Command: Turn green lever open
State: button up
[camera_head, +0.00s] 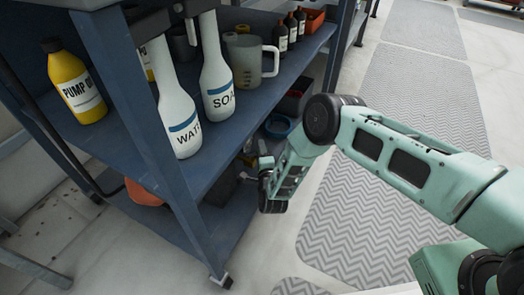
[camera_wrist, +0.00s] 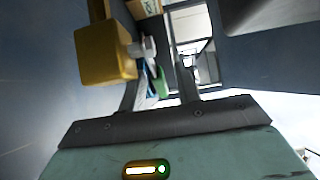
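A small green piece (camera_wrist: 162,83), which may be the green lever, shows in the wrist view beyond and between my fingers. I cannot tell its angle or whether it touches them. A yellow block (camera_wrist: 105,53) with a pale round stub (camera_wrist: 142,48) is close by at the upper left. My gripper (camera_wrist: 160,78) has its two fingers apart, with no object clearly held. In the head view the end of my arm is at the right side of the blue shelf unit (camera_head: 215,240), by its lower shelf. I cannot make out the green lever there.
The upper shelf holds white bottles marked WATER (camera_head: 178,115) and SOAP (camera_head: 216,85), a yellow PUMP OIL bottle (camera_head: 75,85) and a clear jug (camera_head: 250,62). An orange item (camera_head: 143,192) lies lower down. Patterned floor mats (camera_head: 350,215) to the right are clear.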

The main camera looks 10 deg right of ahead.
jog(key=s+d+p, duration=0.1)
jog(key=s+p, duration=0.7)
jog(key=s, duration=0.9)
jog(key=shift+s, duration=0.2)
